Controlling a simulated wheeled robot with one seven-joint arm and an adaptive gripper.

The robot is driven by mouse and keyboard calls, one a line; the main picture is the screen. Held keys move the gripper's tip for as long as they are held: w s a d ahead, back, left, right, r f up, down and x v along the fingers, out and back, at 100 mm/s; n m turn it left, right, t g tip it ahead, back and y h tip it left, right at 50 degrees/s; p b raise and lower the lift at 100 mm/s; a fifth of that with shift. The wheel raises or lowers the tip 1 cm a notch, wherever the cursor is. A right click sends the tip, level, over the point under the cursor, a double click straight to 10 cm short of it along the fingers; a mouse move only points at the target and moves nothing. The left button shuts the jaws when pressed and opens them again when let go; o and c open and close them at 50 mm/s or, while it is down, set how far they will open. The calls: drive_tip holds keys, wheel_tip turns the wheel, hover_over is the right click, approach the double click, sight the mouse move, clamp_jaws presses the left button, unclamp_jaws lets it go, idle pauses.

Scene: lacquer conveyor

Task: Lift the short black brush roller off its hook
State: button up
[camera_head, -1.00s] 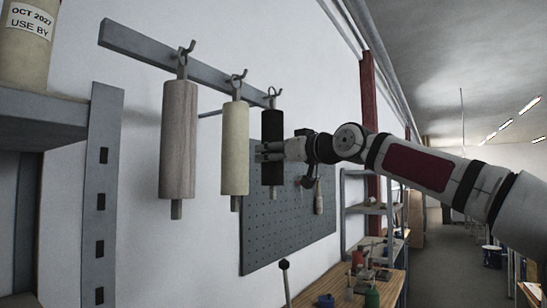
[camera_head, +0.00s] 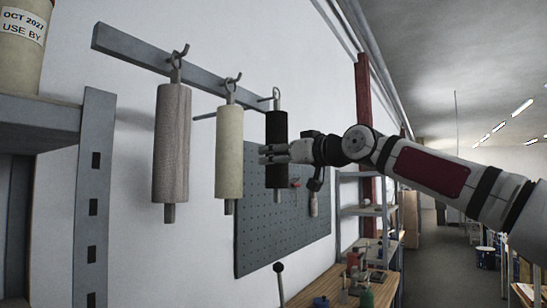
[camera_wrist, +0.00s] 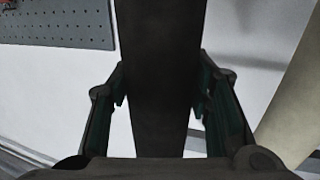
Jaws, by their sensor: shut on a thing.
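The short black brush roller (camera_head: 277,130) hangs upright at the right end of the wall rail. In the wrist view the roller (camera_wrist: 158,60) is a dark upright bar filling the middle, with a gripper finger pressed in on each side. My gripper (camera_head: 267,154) is shut on the roller's middle, coming from the right. The roller's top ring (camera_head: 277,94) is beside the tip of the end hook (camera_head: 264,99). I cannot tell whether ring and hook still touch. The roller's lower rod shows below my fingers.
A cream roller (camera_head: 229,150) hangs close to the left, and a wood-toned roller (camera_head: 171,145) beyond it, both on the rail (camera_head: 140,52). A pegboard (camera_head: 255,235) is on the wall behind. A workbench (camera_head: 350,290) stands below. The aisle at right is open.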

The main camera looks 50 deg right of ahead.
drive_tip(key=shift+s+d+r+p, duration=0.1)
drive_tip(key=shift+s+p, duration=0.05)
drive_tip(key=shift+s, duration=1.1)
drive_tip(key=shift+s+d+p, duration=0.1)
drive_tip(key=shift+s+p, duration=0.05)
drive_tip(key=shift+s, duration=1.05)
